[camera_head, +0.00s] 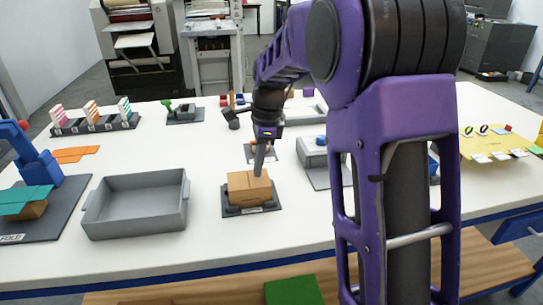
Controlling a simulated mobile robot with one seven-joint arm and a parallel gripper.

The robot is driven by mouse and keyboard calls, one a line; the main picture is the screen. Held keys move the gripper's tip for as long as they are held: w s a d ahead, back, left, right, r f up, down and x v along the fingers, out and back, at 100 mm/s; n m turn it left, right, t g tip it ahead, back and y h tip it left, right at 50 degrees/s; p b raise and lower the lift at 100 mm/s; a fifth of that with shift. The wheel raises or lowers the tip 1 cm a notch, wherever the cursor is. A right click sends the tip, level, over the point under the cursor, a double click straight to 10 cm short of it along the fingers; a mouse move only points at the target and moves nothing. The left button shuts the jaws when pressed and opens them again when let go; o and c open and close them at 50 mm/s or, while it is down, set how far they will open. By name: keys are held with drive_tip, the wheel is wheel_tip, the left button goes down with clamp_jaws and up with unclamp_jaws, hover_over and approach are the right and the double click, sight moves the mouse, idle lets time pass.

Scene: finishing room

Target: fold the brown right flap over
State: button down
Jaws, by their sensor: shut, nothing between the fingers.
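A brown cardboard box (248,191) sits on a dark base plate (232,211) with a small label, near the middle of the table. My gripper (259,172) is shut and empty, pointing down at the box's top right part. Its tip looks at or just above the top; I cannot tell if it touches. The right flap is small in view and partly behind the gripper, so its angle is unclear.
A grey open tray (137,232) stands left of the box. A grey device (312,150) on a plate is to the right, behind. A blue fixture (38,168) with teal panels is at the far left. White table (300,235) is clear in front of the box.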

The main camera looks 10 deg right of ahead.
wheel_tip(320, 180, up, 9)
drive_tip(key=p, duration=0.7)
idle(0.5)
